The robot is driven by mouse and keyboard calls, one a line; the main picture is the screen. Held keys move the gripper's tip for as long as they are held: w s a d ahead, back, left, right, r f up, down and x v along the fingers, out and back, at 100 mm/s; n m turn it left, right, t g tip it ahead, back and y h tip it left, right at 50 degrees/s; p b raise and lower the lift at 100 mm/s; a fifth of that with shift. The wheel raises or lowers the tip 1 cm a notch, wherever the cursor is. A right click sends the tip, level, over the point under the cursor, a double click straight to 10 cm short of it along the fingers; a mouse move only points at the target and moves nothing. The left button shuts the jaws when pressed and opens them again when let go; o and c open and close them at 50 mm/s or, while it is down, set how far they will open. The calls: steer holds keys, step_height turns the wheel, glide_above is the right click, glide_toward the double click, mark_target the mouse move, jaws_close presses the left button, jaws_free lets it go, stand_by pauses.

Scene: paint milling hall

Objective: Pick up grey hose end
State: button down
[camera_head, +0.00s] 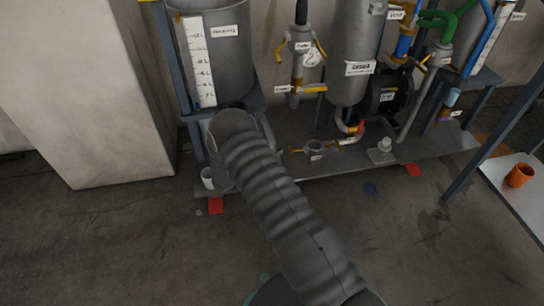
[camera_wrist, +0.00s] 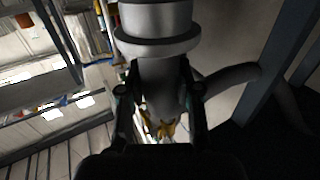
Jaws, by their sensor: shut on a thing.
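The grey hose end (camera_wrist: 160,80) is between the two dark fingers of my gripper (camera_wrist: 160,72) in the wrist view. The fingers are closed on it from both sides. Just beyond them, at the top of the view, is a wide grey collar (camera_wrist: 157,42). I cannot tell whether the hose end is joined to it. A grey curved tube (camera_wrist: 232,76) runs off to the right behind the right finger. In the head view my ribbed arm reaches up to the front of the left grey tank and hides the gripper and the hose end.
The left tank (camera_head: 228,65) with a level scale stands on a low grey platform (camera_head: 340,172). A white cup (camera_head: 207,178) is at its front left. A valve (camera_head: 315,148), pipes and a second tank (camera_head: 352,50) stand to the right. An orange cup (camera_head: 519,175) is on a side table.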

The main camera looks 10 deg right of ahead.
steer(key=s+d+r+p, duration=0.1)
steer(key=s+d+r, duration=0.6)
steer(key=s, duration=0.2)
steer(key=r+p, duration=0.2)
steer(key=r, duration=0.1)
steer(key=r+p, duration=0.1)
steer(key=r, duration=0.1)
steer(key=shift+a+r+p, duration=0.2)
steer(key=shift+r+p, duration=0.15)
steer(key=shift+r, duration=0.05)
stand_by(0.4)
